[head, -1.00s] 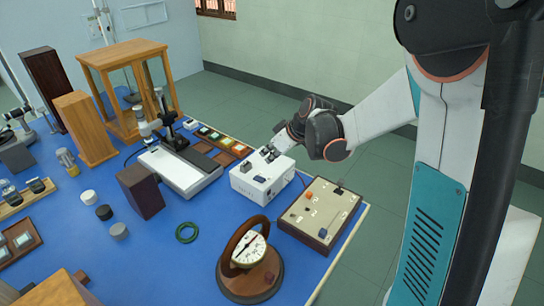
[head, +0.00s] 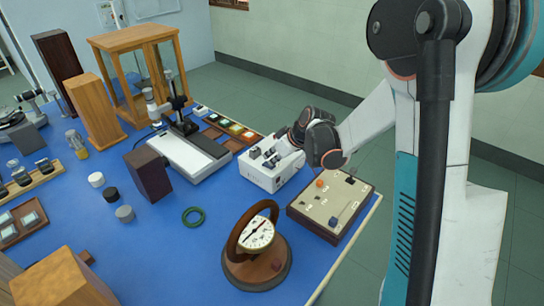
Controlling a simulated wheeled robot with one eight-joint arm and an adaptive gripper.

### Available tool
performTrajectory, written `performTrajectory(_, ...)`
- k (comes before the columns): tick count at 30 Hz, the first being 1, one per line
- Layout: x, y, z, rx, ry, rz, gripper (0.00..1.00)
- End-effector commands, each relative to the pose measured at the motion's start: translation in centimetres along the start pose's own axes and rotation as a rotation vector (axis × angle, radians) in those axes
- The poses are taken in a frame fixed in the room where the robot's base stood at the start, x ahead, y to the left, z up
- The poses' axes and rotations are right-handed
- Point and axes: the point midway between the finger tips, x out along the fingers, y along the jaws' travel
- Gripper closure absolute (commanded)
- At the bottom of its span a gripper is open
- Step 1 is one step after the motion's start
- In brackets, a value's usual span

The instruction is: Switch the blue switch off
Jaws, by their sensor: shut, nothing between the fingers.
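A white box (head: 258,174) with small dark fittings on top stands near the back right of the blue table. My gripper (head: 271,157) reaches in from the right and is over this box, its fingers closed and empty. They overlap the dark fittings, so contact is unclear. A beige board in a dark frame (head: 312,214) lies to the right and nearer. It bears an orange knob (head: 320,183) and a small slate-blue part (head: 333,220). Which part is the blue switch, and its position, I cannot tell at this size.
A round dial instrument (head: 258,234) with a wooden ring stands in front of the board. A white instrument with a dark column (head: 178,160) stands left of the box. The blue table between them is partly clear.

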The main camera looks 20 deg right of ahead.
Motion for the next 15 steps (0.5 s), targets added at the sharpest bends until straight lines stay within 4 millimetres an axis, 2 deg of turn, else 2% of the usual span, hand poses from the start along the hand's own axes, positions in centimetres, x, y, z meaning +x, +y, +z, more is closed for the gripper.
performTrajectory(6,0.6,0.0,1.3,0.001,0.0,0.0,1.0)
performTrajectory(15,0.4,0.0,0.8,0.0,0.0,0.0,1.0)
